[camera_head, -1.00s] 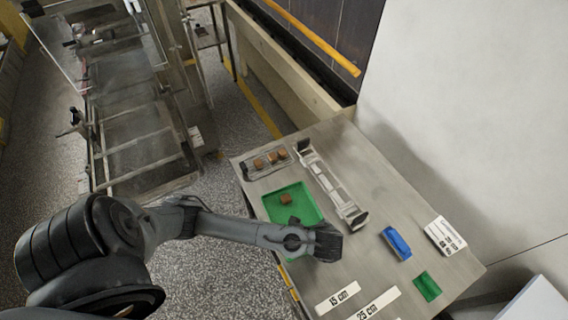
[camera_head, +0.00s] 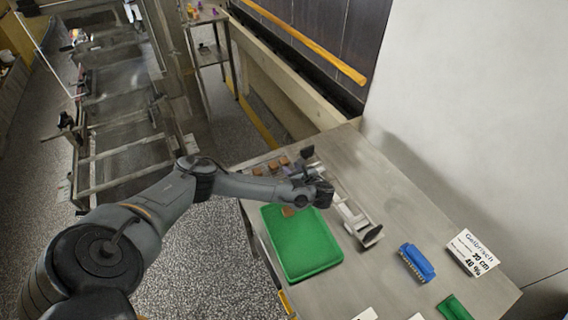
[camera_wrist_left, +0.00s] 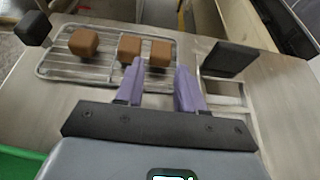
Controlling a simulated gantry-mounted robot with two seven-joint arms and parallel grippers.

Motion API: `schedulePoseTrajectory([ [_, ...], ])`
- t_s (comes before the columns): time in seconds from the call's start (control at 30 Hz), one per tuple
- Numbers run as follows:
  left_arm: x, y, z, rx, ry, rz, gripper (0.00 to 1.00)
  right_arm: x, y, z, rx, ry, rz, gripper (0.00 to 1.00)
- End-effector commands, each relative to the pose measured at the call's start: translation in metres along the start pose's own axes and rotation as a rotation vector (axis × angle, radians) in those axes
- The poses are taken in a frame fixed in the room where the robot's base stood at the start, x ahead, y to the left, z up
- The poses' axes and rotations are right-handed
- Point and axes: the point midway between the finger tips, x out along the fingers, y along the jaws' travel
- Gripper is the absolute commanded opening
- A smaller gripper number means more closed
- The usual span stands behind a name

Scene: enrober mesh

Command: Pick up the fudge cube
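Several brown cubes show, and I cannot tell which is the fudge cube. Three sit on a wire rack (camera_wrist_left: 60,67) in the left wrist view: a left cube (camera_wrist_left: 84,42), a middle cube (camera_wrist_left: 129,50) and a right cube (camera_wrist_left: 160,54). The rack cubes also show in the head view (camera_head: 273,166). Another brown cube (camera_head: 288,211) is at the far edge of the green tray (camera_head: 310,262). My left gripper (camera_head: 322,194) is above the metal rail piece. In the left wrist view its purple fingers (camera_wrist_left: 160,75) are apart and empty, pointing toward the right rack cube. My right gripper is not visible.
A metal rail piece (camera_head: 357,225) with dark ends lies beside the rack; one dark end (camera_wrist_left: 230,58) stands right of my fingers. A blue brush-like object (camera_head: 416,262), a white sign card (camera_head: 472,252) and a small green item (camera_head: 455,308) lie at right.

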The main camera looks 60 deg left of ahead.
Motion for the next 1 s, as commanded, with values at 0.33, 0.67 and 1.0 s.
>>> schedulePoseTrajectory([
  [0.33, 0.025, 0.000, 0.001, 0.000, -0.001, 0.002, 0.38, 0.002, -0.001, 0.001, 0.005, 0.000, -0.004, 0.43],
  [0.67, 0.058, -0.001, 0.002, 0.000, 0.002, 0.000, 0.38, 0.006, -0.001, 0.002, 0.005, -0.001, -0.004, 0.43],
  [1.0, 0.060, -0.001, 0.002, 0.000, 0.002, -0.001, 0.26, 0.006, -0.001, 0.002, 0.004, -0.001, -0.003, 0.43],
])
